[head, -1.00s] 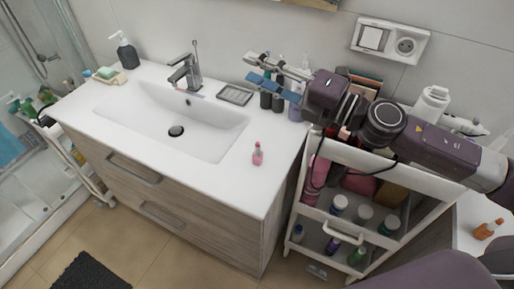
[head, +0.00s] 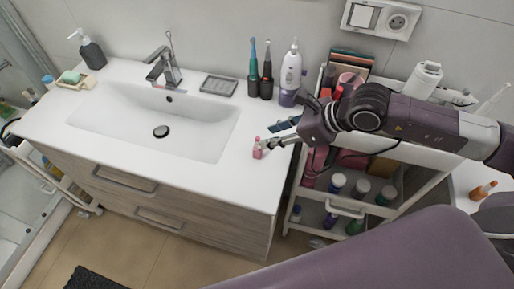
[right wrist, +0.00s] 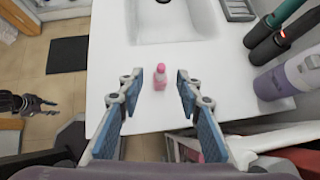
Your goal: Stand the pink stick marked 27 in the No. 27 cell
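A small pink bottle-like item (head: 257,149) stands upright on the white counter near its front right corner. No mark 27 is readable on it, and I cannot tell whether it is the pink stick. My right gripper (head: 274,135) is open just to its right. In the right wrist view the open fingers (right wrist: 155,91) lie on either side of the pink item (right wrist: 160,77), with clear gaps. My left gripper (right wrist: 28,104) seems to show at the left edge of that view, too small to judge. No cell marked 27 can be made out.
A white cart (head: 345,209) with bottles and pink and red items stands right of the counter (head: 232,180), partly behind my right arm. Toothbrushes (head: 266,75) and a purple-white bottle (head: 290,72) stand at the counter's back right. The sink (head: 150,120) is empty.

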